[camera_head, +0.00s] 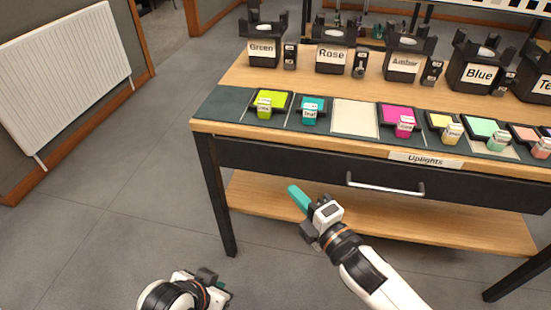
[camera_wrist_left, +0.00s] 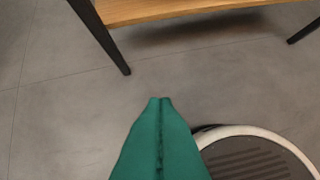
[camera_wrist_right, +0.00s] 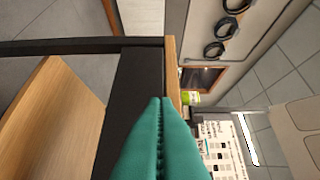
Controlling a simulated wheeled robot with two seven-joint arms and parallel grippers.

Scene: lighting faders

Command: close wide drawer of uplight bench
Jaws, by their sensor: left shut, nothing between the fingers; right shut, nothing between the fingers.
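The uplight bench (camera_head: 235,80) has a wood top, dark legs and an "Uplights" label (camera_head: 425,160). Its wide black drawer (camera_head: 300,167) runs under the top, with a silver bar handle (camera_head: 385,188). The drawer front looks flush or nearly so; a small gap cannot be ruled out. My right gripper (camera_head: 298,198) is shut and empty, in front of the drawer, left of the handle and apart from it. Its teal fingers (camera_wrist_right: 163,140) point along the dark bench front in the right wrist view. My left gripper (camera_head: 222,291) is low over the floor; its fingers (camera_wrist_left: 160,130) are shut and empty.
Labelled black lamps, including Green (camera_head: 263,50), Rose (camera_head: 331,57) and Blue (camera_head: 480,74), stand on the bench behind coloured tiles such as lime (camera_head: 272,102). A wooden lower shelf (camera_head: 260,195) sits underneath. A white radiator (camera_head: 65,80) is at left; floor between is clear.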

